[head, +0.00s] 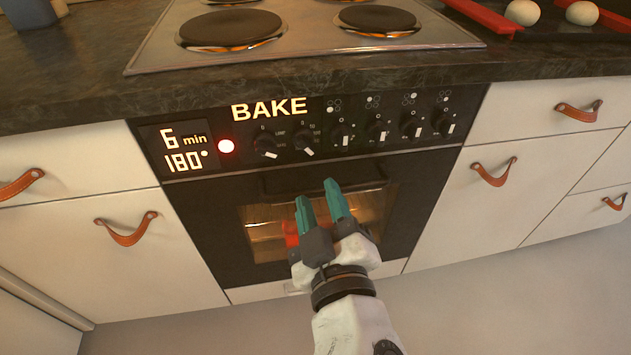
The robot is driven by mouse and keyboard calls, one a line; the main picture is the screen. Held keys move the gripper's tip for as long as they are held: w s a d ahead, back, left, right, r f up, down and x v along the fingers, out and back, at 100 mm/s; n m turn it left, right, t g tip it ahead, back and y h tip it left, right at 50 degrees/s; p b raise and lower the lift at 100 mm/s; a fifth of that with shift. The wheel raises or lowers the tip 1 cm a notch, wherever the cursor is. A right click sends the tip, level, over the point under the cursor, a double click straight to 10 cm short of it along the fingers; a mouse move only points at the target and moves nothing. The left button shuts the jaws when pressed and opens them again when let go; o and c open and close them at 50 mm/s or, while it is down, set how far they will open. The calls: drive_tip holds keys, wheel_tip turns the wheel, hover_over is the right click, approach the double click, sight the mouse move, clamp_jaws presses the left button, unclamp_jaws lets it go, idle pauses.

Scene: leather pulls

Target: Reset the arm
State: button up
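My gripper (319,204) has two teal fingers and is in front of the oven door, in the lower middle of the head view. The fingers point up toward the dark door handle (290,185) and stand apart, with nothing seen between them but the door. From this view I cannot tell whether a fingertip touches the handle. The oven (200,205) looks shut. Its window glows, and something red (291,229) shows there, partly hidden by my gripper. The panel reads BAKE, 6 min and 180°, with a red light (226,146) lit.
A hob (300,50) with dark plates tops the counter (70,80). A tray (580,32) with red edges and pale round balls (522,12) is at the back right. White drawers with leather pulls (126,230) flank the oven. The floor (490,310) at lower right is clear.

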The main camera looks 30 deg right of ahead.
drive_tip(key=shift+s, duration=0.2)
idle(0.4)
drive_tip(key=s+d+f+m+g, duration=0.2)
drive_tip(key=d+f+g, duration=0.25)
drive_tip(key=f, duration=0.35)
drive_tip(key=s+d+f+m+g, duration=0.1)
drive_tip(key=s+d+f+g, duration=0.1)
drive_tip(key=d+f+g, duration=0.35)
drive_tip(key=s+d+f+g+y, duration=0.1)
drive_tip(key=s+f+g+y, duration=0.5)
drive_tip(key=s+f, duration=0.95)
wheel_tip(320, 180, up, 27)
drive_tip(key=p, duration=2.8)
drive_tip(key=shift+w+f+m+h, duration=0.15)
drive_tip(key=shift+w+m+h, duration=0.15)
drive_tip(key=shift+w+m, duration=0.1)
